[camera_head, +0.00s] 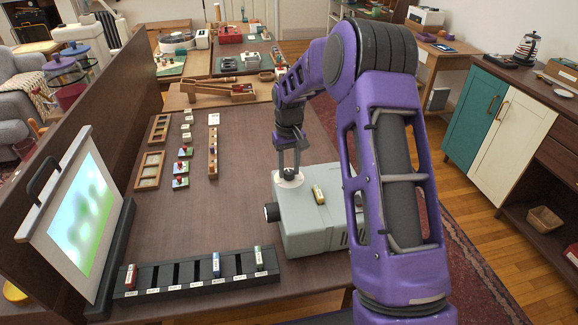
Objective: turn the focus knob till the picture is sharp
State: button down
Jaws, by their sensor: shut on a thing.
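The projector (300,232) is a pale grey box on the brown table, with a dark round lens (271,212) facing left. My gripper (288,167) points straight down and is shut on the focus knob. The fingers hide part of the knob, and any mark on it is too small to read. The screen (84,214) stands at the left in a white frame. Its picture is blurred: soft patches of green, blue and white without clear edges.
A small yellowish piece (319,195) sits on the projector's top, right of the knob. A black slotted rack (180,274) with a few coloured blocks lies along the front. Wooden trays (150,170) and small blocks lie farther back. The table between screen and projector is mostly clear.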

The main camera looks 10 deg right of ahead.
aim_at(289, 171)
jog(key=shift+n, duration=1.2)
jog(key=shift+c, duration=2.2)
grip_release()
notch_tip(289, 171, up, 18)
jog(key=p, duration=0.1)
jog(key=shift+f+p, duration=0.2)
jog(key=shift+p, duration=0.15)
